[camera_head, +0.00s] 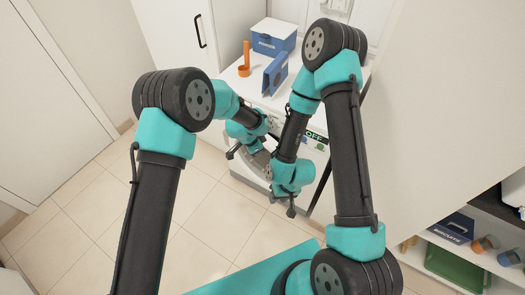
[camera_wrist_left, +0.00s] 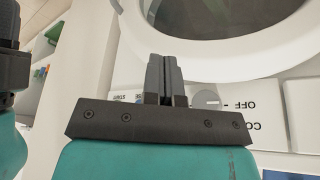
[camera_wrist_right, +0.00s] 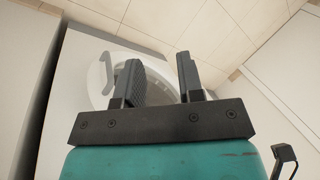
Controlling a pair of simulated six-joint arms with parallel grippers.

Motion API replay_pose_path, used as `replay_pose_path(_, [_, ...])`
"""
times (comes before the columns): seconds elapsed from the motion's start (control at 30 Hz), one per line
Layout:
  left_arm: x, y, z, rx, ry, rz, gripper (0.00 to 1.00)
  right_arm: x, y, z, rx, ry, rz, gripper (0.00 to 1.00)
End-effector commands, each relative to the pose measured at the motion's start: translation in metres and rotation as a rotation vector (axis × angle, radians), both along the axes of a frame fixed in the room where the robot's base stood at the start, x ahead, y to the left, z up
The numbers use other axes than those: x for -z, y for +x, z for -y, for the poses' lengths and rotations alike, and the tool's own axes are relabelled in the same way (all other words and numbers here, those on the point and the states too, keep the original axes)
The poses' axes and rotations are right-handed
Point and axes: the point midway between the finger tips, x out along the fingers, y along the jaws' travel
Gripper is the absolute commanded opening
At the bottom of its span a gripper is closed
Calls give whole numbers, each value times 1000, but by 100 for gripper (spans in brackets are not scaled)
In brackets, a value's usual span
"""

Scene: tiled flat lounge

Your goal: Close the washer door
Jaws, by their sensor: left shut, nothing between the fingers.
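The white washer (camera_head: 311,146) stands ahead under the counter, its control panel marked OFF. Its round door (camera_head: 258,160) shows as a pale curved rim between my two grippers, partly hidden by my arms. In the left wrist view a white ring with dark glass (camera_wrist_left: 225,25) fills the top, with the panel (camera_wrist_left: 218,103) upside down below it. My left gripper (camera_head: 232,153) is shut and empty at the door's left side. My right gripper (camera_head: 291,211) is low in front of the washer; in its wrist view it is open, with the door rim (camera_wrist_right: 97,80) behind its fingers. Contact cannot be told.
On the counter stand a blue and white box (camera_head: 273,37), a blue holder (camera_head: 275,73) and an orange item (camera_head: 245,58). A shelf (camera_head: 470,258) with a green tray (camera_head: 455,268) is at the lower right. The tiled floor (camera_head: 190,215) in front is clear.

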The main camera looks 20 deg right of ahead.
Motion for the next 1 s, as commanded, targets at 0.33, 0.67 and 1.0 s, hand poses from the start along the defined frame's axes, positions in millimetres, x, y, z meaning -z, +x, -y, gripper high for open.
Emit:
replay_pose_path(0.33, [-47, -9, -16, 0, 0, 0, 0, 0, 0, 0, 0, 0, 0, 35])
replay_pose_path(0.67, [-53, -10, -18, 0, 0, 0, 0, 0, 0, 0, 0, 0, 0, 35])
replay_pose_path(1.0, [-41, -5, -49, -92, 3, -30, 0, -2, 9, -1, -18, -22, 45, 10])
